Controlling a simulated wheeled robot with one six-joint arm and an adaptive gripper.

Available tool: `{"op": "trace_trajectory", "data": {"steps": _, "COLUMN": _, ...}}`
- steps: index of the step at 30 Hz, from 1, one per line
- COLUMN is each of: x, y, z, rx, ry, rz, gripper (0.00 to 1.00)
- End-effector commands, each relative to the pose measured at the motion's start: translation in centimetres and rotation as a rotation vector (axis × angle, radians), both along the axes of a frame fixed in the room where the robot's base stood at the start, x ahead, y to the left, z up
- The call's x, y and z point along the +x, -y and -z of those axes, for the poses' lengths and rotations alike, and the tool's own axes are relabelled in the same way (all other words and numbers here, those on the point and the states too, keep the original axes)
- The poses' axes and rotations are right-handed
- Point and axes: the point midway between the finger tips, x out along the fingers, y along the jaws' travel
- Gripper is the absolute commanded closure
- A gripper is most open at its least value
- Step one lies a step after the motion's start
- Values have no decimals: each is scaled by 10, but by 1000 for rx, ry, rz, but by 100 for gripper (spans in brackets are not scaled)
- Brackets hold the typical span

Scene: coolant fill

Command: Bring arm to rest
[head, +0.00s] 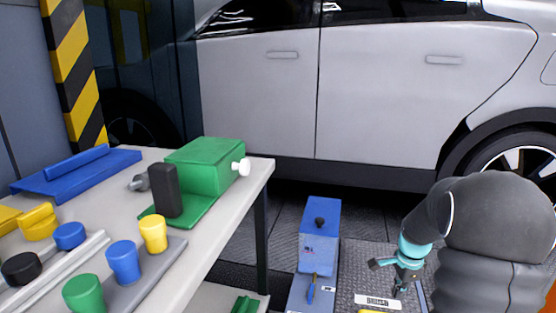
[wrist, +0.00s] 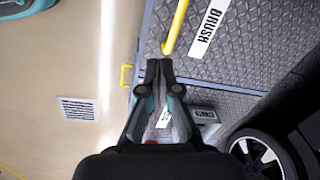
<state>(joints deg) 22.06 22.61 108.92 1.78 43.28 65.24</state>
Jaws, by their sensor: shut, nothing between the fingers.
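My gripper (head: 404,268) is at the lower right of the head view, at the end of my dark grey arm. It has teal parts and points downward above a grey textured platform (head: 357,262). In the wrist view my gripper (wrist: 160,68) shows from behind, its two dark fingers close together at the tips. Nothing is held between them. A white label reading "BRUSH" (head: 377,301) lies on the platform and also shows at the top of the wrist view (wrist: 208,30).
A table (head: 262,172) on the left bears a green vise-like block (head: 205,165), colored caps and a blue tray (head: 75,172). A blue box (head: 320,235) stands left of the gripper. A white car (head: 380,95) is behind. A yellow bar (wrist: 176,27) lies beyond the fingertips.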

Motion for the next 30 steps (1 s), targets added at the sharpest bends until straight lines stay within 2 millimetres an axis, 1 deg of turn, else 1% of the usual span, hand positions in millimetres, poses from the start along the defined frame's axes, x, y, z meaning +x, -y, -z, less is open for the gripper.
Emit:
{"op": "trace_trajectory", "data": {"steps": 1, "x": -10, "y": -4, "z": 7, "rx": 4, "ry": -26, "rz": -74, "gripper": 100}}
{"op": "trace_trajectory", "data": {"steps": 3, "x": -23, "y": -9, "z": 9, "rx": 7, "ry": -52, "rz": -181, "gripper": 100}}
{"op": "trace_trajectory", "data": {"steps": 5, "x": -34, "y": -14, "z": 7, "rx": 6, "ry": -65, "rz": -273, "gripper": 100}}
{"op": "trace_trajectory", "data": {"steps": 7, "x": -48, "y": -22, "z": -2, "rx": 4, "ry": -73, "rz": -388, "gripper": 100}}
{"op": "trace_trajectory", "data": {"steps": 11, "x": -74, "y": -44, "z": -25, "rx": -14, "ry": -70, "rz": -612, "gripper": 100}}
{"op": "trace_trajectory", "data": {"steps": 18, "x": -124, "y": -88, "z": -72, "rx": -75, "ry": -33, "rz": -973, "gripper": 100}}
{"op": "trace_trajectory", "data": {"steps": 24, "x": -165, "y": -121, "z": -104, "rx": -147, "ry": 14, "rz": -1204, "gripper": 100}}
{"op": "trace_trajectory", "data": {"steps": 30, "x": -204, "y": -149, "z": -129, "rx": -231, "ry": 75, "rz": -1359, "gripper": 100}}
